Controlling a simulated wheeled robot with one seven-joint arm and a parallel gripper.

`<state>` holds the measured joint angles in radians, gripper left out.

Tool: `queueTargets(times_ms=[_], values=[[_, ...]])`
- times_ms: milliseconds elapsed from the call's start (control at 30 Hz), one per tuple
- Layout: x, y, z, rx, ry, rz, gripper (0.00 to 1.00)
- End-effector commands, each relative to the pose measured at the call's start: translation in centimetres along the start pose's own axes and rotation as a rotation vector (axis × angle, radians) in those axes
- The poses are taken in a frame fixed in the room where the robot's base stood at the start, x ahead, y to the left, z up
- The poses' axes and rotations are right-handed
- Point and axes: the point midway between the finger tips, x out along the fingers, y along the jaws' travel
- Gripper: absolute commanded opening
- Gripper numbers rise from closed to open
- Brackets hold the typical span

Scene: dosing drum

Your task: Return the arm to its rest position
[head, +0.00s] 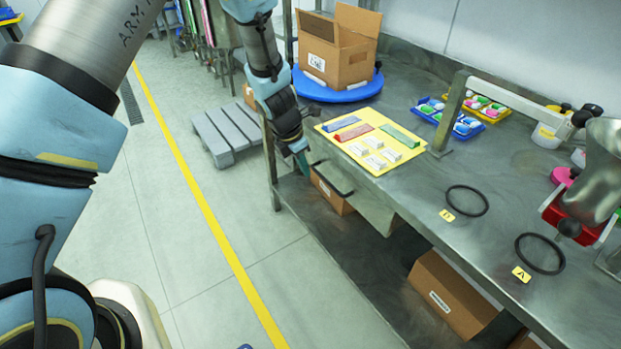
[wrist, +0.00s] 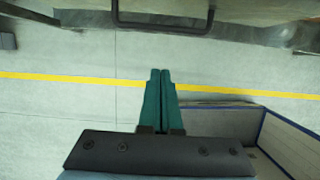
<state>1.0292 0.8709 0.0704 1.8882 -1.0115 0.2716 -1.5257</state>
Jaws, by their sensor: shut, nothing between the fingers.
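My gripper (head: 302,163) points down beside the left edge of the steel table, near the yellow mat's left side in the head view. In the wrist view the two green fingers (wrist: 159,75) are pressed together with nothing between them. The gripper hangs beside the table edge, apart from the things on top. My arm runs from the left foreground to the top middle of the head view; the links between lie outside the frame.
The steel table (head: 485,165) carries a yellow mat (head: 370,165) with coloured strips, an open cardboard box (head: 337,50) on a blue turntable (head: 338,90), and two black rings (head: 467,201). A drawer handle (wrist: 162,25) shows close by. A grey pallet (head: 228,130) lies on open floor.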

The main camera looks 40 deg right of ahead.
Motion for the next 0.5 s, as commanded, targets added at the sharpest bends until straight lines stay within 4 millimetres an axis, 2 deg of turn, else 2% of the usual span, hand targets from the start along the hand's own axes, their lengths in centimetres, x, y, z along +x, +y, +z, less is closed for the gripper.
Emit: queueTargets(times_ms=[33, 200, 500], values=[[-1.0, 0.0, 0.1, 0.003, -0.002, 0.003, 0.0], [-3.3, 0.0, 0.0, 0.001, -0.001, 0.001, 0.0], [-4.3, 0.0, -0.1, 0.0, 0.002, 0.0, 0.0]])
